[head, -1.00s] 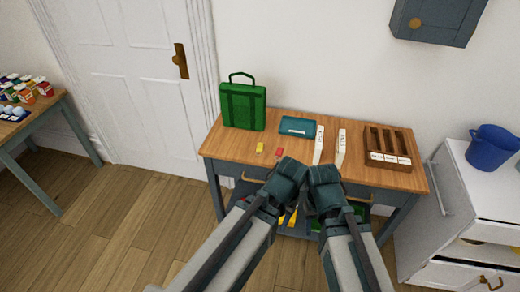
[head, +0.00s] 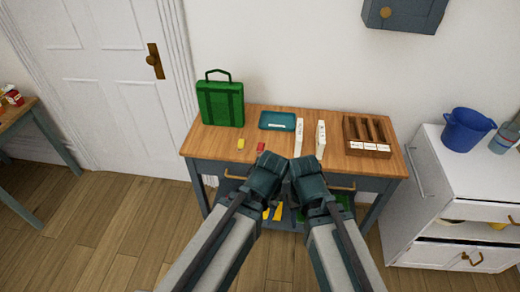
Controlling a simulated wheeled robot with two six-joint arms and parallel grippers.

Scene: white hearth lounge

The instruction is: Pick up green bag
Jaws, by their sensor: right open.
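The green bag (head: 220,104) stands upright at the back left of the wooden table (head: 345,167), its dark handle up. My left gripper (head: 270,160) and my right gripper (head: 304,164) are side by side over the table's front edge, to the right of the bag and apart from it. Nothing shows held in the right one, which is open. The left gripper's fingers are hidden behind its own body.
A teal tray (head: 277,121), a yellow block (head: 241,143), a red block (head: 261,147), two white upright items (head: 320,139) and a wooden organizer (head: 366,135) are on the table. A white cabinet (head: 440,190) with a blue bucket (head: 466,129) stands right.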

